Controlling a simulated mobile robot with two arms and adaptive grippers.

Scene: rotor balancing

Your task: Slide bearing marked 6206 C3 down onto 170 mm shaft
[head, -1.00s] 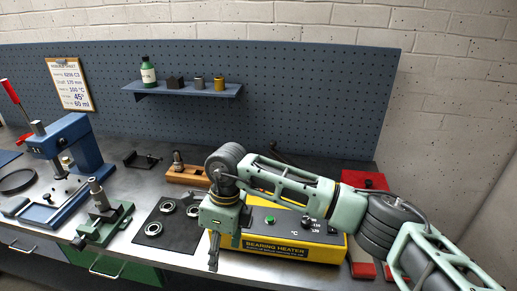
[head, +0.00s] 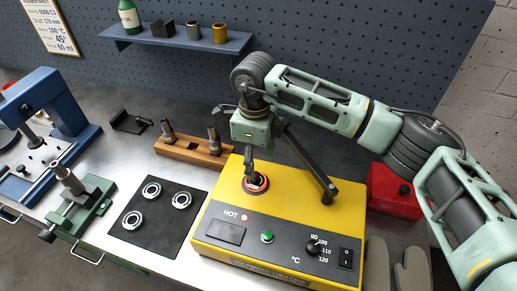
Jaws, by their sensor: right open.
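A bearing with a reddish ring (head: 256,185) sits on the yellow bearing heater (head: 213,213), around a dark post. My right gripper (head: 252,162) is open and points down just above this bearing; I cannot tell whether it touches. Three more bearings lie on a black mat (head: 140,240): one at the back (head: 152,191), one at the right (head: 181,200), one at the front (head: 132,220). No ring marking is legible. A short shaft (head: 68,178) stands upright in a green vise (head: 92,203). Two shafts (head: 168,132) (head: 213,140) stand in a wooden block (head: 190,151). My left gripper is out of view.
A blue press (head: 60,115) stands left, a red box (head: 390,195) and grey gloves (head: 410,265) right. A wall sheet (head: 55,22) lists 6206 C3 and 170 mm.

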